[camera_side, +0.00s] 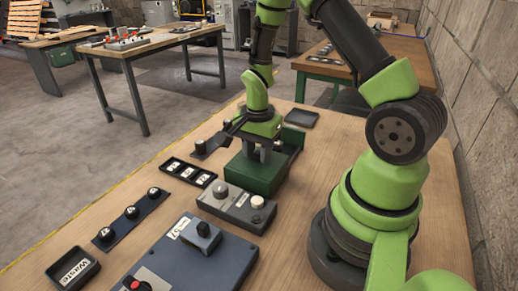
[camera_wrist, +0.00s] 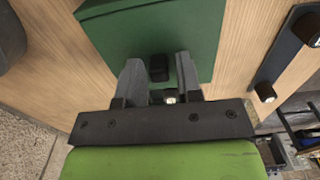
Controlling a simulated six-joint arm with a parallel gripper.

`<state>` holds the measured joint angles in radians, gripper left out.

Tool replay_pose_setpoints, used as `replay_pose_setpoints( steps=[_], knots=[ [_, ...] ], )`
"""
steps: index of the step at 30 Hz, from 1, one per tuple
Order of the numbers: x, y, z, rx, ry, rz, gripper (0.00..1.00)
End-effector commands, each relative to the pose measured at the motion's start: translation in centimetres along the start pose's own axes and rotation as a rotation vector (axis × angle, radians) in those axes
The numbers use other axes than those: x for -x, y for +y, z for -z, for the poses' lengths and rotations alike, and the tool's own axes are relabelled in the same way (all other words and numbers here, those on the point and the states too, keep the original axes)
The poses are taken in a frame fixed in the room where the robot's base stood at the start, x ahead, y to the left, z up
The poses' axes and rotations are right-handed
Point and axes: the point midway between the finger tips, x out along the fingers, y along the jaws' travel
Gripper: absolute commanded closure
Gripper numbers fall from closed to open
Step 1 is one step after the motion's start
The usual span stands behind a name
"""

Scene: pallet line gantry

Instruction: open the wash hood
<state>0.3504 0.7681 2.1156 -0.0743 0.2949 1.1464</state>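A dark green box, which I take to be the wash hood (camera_side: 262,178), stands on the wooden bench in the side view. A lower green part extends behind it. In the wrist view its flat green face (camera_wrist: 150,30) fills the upper middle, with a black knob (camera_wrist: 159,68) near its edge. My gripper (camera_side: 257,153) is at the box, pointing down. In the wrist view my gripper (camera_wrist: 158,64) has its two grey fingers apart, one on each side of the knob, with narrow gaps showing. Whether the hood is fully closed is hard to tell, as my gripper hides part of it.
A grey control box (camera_side: 237,207) with a white knob stands just in front of the green box. A larger blue-grey box (camera_side: 185,262) is nearer. Black label trays (camera_side: 188,173) and a knob strip (camera_side: 131,212) lie left. A dark tray (camera_side: 302,119) lies behind.

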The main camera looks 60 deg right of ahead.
Motion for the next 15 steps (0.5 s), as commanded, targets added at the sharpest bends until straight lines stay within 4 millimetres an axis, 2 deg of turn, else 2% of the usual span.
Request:
replay_pose_setpoints(
  steps=[10, 15],
  knots=[
    [0.1, 0.0, 0.0, 0.0, -0.001, -0.001, 0.55],
    [1.7, -0.1, 0.1, 0.0, 0.001, 0.002, 0.55]
  ],
)
